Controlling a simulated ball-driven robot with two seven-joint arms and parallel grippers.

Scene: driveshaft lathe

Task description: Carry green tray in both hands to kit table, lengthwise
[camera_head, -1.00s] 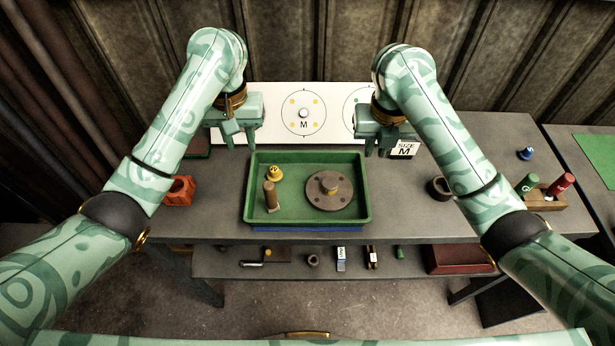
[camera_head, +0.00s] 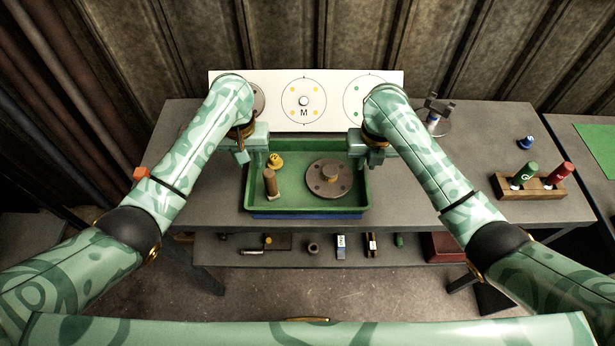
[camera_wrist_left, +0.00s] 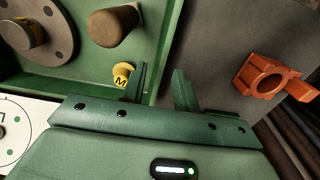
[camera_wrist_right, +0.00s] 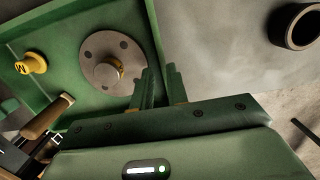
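The green tray (camera_head: 310,208) sits on the workbench on a blue piece (camera_head: 305,216). It holds a brown flanged disc (camera_head: 329,179), a wooden-looking cylinder (camera_head: 270,183) and a yellow knob (camera_head: 276,160). My left gripper (camera_head: 252,156) is open at the tray's left wall. Its fingers (camera_wrist_left: 159,90) stand apart, one inside the wall and one outside. My right gripper (camera_head: 371,157) is at the right wall. Its fingers (camera_wrist_right: 162,87) stand apart more narrowly around the wall; contact with it cannot be made out.
A white board (camera_head: 332,115) stands behind the tray. An orange part (camera_wrist_left: 268,76) lies left of it. A dark ring (camera_wrist_right: 296,27) lies to the right, with a wooden block (camera_head: 541,187) of green and red pegs farther right. A green mat (camera_head: 600,148) lies on the right-hand table.

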